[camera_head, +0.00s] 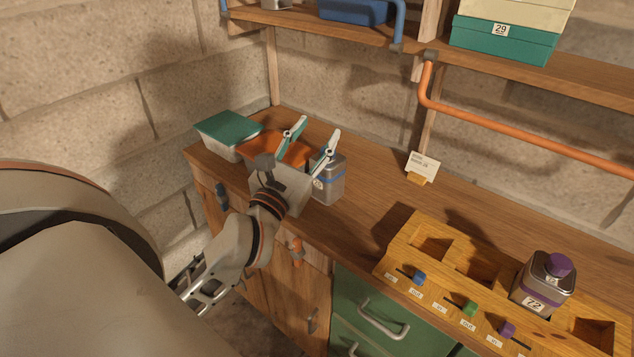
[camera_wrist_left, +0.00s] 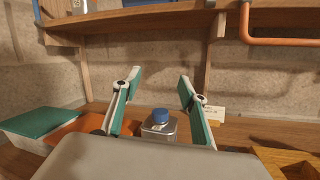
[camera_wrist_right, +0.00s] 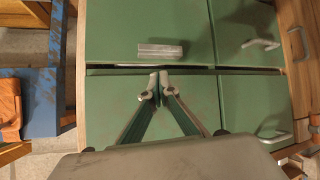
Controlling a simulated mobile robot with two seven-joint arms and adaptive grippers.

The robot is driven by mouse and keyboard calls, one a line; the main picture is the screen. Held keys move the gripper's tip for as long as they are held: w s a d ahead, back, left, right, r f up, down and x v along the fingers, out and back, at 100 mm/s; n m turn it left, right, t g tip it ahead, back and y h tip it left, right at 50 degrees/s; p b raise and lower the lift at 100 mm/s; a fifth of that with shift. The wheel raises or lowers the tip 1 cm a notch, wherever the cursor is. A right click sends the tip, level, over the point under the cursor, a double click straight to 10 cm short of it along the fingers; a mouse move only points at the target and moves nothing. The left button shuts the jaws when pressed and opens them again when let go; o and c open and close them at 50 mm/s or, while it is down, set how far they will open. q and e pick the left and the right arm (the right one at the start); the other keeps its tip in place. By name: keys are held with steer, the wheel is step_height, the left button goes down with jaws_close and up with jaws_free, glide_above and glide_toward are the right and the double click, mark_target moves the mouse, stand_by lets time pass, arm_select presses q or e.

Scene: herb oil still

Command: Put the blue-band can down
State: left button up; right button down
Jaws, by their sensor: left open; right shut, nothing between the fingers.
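The blue-band can (camera_head: 329,179) is a square metal can with a blue band, standing upright on the wooden worktop next to an orange mat. Its blue cap (camera_wrist_left: 160,115) shows in the left wrist view, between and beyond the open fingers. My left gripper (camera_head: 312,142) is open just in front of the can; its fingers have teal pads and part of the can is hidden behind the gripper. I see no finger closed on it. My right gripper (camera_wrist_right: 159,84) is shut and empty in front of green drawer fronts (camera_wrist_right: 150,32).
A teal-lidded box (camera_head: 229,133) stands at the worktop's left end, beside the orange mat (camera_head: 272,148). A wooden rack (camera_head: 405,253) on the right holds a purple-band can (camera_head: 545,281). A card holder (camera_head: 420,171) stands at the back. Shelves and an orange rail (camera_head: 520,128) hang above.

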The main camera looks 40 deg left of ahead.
mark_target(328, 173)
arm_select(q)
step_height(328, 173, down, 7)
steer(key=n+g+y, duration=0.2)
steer(key=n+g, duration=0.1)
steer(key=n, duration=0.1)
steer(key=x, duration=0.6)
steer(key=shift+w+d+f, duration=0.3)
steer(key=shift+w, duration=0.15)
jaws_close()
steer(key=shift+r, duration=0.1)
